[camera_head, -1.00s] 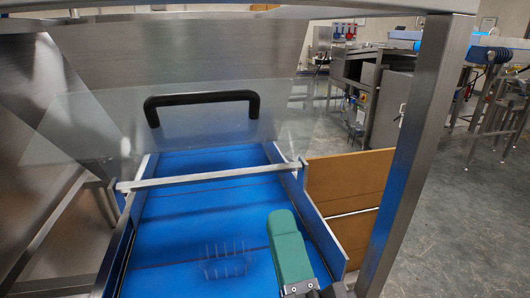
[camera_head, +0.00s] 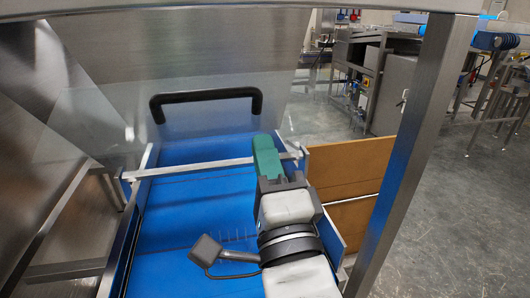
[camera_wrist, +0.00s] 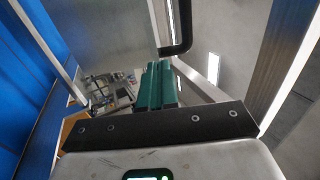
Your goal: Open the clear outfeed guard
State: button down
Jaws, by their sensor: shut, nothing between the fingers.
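The clear outfeed guard (camera_head: 208,122) is a transparent panel standing upright or tilted across the far part of the blue conveyor. A black bar handle (camera_head: 206,94) is mounted on it. My gripper (camera_head: 264,141) has green fingers, which are shut and empty. In the head view the fingers lie just below and right of the handle's right end, apart from it in the picture; the depth gap is hard to judge. In the wrist view the handle (camera_wrist: 184,38) shows beyond and right of the green fingertips (camera_wrist: 158,66).
The blue conveyor belt (camera_head: 180,225) runs below, crossed by a metal bar (camera_head: 200,168). A brown panel (camera_head: 345,170) stands to the right, beside a steel post (camera_head: 418,130). A steel sheet (camera_head: 190,40) rises behind the guard. Other machines stand at the back right.

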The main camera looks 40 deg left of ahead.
aim_at(256, 101)
jog(key=shift+g+h, duration=0.4)
jog(key=shift+h, duration=0.4)
jog(key=a+r+p, duration=0.1)
jog(key=p, duration=0.1)
jog(key=w+r+p, duration=0.1)
jog(key=r+p, duration=0.1)
jog(key=w+a+r+p, duration=0.1)
jog(key=r+p, duration=0.1)
jog(key=shift+w+a, duration=0.15)
jog(key=shift+a, duration=0.15)
jog(key=w+a+r, duration=0.2)
jog(key=w+a+r+p, duration=0.1)
jog(key=w+a+r, duration=0.1)
jog(key=a, duration=0.1)
jog(key=shift+w+r, duration=0.1)
jog(key=shift+r, duration=0.1)
jog(key=shift+d, duration=0.15)
